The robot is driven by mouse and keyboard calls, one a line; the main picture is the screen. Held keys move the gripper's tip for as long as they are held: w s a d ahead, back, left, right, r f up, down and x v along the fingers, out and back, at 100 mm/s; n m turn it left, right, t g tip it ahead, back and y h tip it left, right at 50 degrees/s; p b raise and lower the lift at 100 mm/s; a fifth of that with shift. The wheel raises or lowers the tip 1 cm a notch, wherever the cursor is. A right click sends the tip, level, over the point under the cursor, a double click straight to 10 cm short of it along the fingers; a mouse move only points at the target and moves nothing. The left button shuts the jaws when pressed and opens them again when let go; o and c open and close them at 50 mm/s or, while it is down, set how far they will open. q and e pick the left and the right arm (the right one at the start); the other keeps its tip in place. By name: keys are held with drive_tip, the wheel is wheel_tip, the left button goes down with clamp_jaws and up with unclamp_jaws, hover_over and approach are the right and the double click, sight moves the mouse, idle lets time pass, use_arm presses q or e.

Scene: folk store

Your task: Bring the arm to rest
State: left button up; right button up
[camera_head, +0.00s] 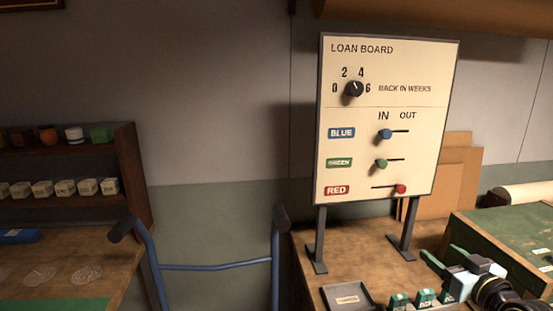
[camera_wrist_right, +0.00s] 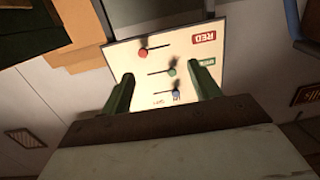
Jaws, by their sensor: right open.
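My right gripper (camera_head: 447,258) is at the lower right of the head view, below and right of the loan board (camera_head: 440,110). Its two green fingers are apart with nothing between them. In the right wrist view the open fingers (camera_wrist_right: 164,76) point toward the board (camera_wrist_right: 122,52), which appears turned over. They look clear of it. My left gripper is in neither view.
The blue slider (camera_head: 384,134) and green slider (camera_head: 381,163) sit at IN, the red slider (camera_head: 401,189) at OUT. A black dial (camera_head: 354,89) is above. A dark tray (camera_head: 347,298) and several green-and-white blocks (camera_head: 424,298) lie near my right arm. A blue-framed trolley (camera_head: 215,267) stands left.

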drive_tip(key=s+a+f+g, duration=0.2)
drive_tip(key=s+a+f, duration=0.2)
drive_tip(key=f, duration=0.1)
drive_tip(key=s+a+f+n+g, duration=0.1)
drive_tip(key=s+a+f+g, duration=0.1)
drive_tip(key=s+a+f, duration=0.2)
drive_tip(key=s+a+f+g, duration=0.3)
drive_tip(key=s+a+f, duration=0.1)
drive_tip(key=s+f, duration=0.1)
drive_tip(key=shift+a+f+n, duration=0.3)
drive_tip(key=shift+f, duration=0.3)
drive_tip(key=s+a+f+m+g+h, duration=0.1)
drive_tip(key=s+a+f+g, duration=0.15)
drive_tip(key=s, duration=0.75)
drive_tip(key=s+a+f+m+g+h, duration=0.15)
drive_tip(key=s+g, duration=0.25)
drive_tip(key=s, duration=0.5)
wheel_tip(320, 180, down, 23)
drive_tip(key=s+d, duration=0.1)
drive_tip(key=s, duration=0.1)
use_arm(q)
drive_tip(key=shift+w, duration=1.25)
use_arm(e)
drive_tip(key=s+d+f+n+g, duration=0.1)
drive_tip(key=s+d+f+g, duration=0.1)
drive_tip(key=s+f, duration=1.3)
drive_tip(key=shift+s+d+f+h, duration=0.4)
drive_tip(key=shift+s+d, duration=0.15)
drive_tip(key=shift+s, duration=0.25)
drive_tip(key=shift+c, duration=0.4)
